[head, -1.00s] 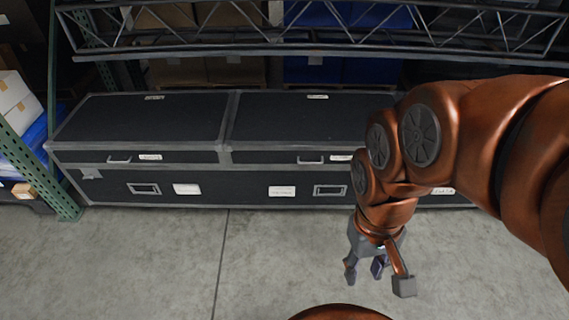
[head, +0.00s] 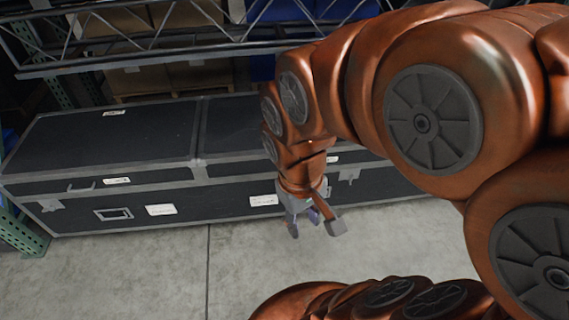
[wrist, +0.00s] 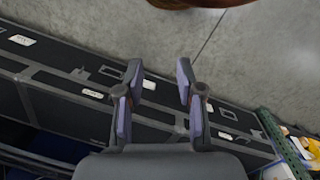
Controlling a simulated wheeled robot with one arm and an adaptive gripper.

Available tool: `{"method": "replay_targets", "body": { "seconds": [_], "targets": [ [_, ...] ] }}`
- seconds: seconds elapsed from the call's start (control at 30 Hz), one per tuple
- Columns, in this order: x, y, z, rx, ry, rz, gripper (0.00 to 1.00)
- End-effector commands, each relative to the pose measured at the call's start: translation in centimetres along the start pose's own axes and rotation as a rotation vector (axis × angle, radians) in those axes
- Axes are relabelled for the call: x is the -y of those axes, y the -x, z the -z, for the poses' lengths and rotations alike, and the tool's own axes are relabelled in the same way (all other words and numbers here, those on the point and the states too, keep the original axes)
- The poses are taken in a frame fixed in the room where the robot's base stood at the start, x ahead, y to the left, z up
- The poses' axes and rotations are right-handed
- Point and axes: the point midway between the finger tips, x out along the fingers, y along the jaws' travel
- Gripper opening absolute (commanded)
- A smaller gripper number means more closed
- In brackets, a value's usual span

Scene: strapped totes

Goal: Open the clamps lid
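A long black case (head: 90,207) with grey edging stands on the floor. Its black lid (head: 105,135) lies flat and shut, crossed by a grey strip. A metal clamp (head: 50,205) shows on the front at the left. Another clamp (head: 349,175) shows right of my gripper. My gripper (head: 310,228) points down by the case's front in the head view, and my arm hides part of the lid. In the wrist view the two fingers of my gripper (wrist: 159,75) are apart with nothing between them. The case also shows there (wrist: 60,90), behind the fingers.
A metal truss beam (head: 150,50) runs above and behind the case. Green rack uprights (head: 22,235) stand at the left, and cardboard boxes (head: 195,75) sit behind. The concrete floor (head: 150,275) in front is clear.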

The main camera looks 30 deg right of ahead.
Motion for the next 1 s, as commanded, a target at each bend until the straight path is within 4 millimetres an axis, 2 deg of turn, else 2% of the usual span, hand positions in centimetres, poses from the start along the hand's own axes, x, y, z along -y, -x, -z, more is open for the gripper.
{"method": "replay_targets", "body": {
  "seconds": [0.03,0.1,0.3,0.5,0.7,0.8,1.0],
  "targets": [
    [-1.5,-2.3,2.3,-0.040,0.008,-0.032,0.37],
    [-4.0,-4.0,6.0,-0.113,0.037,-0.089,0.37],
    [-11.7,-8.3,16.2,-0.313,0.173,-0.268,0.37],
    [-18.5,-11.9,25.2,-0.493,0.353,-0.439,0.37],
    [-23.7,-16.4,32.5,-0.650,0.567,-0.583,0.37],
    [-25.6,-19.0,35.5,-0.730,0.681,-0.641,0.37],
    [-28.0,-24.9,39.7,-0.892,0.909,-0.734,0.37]
  ]
}}
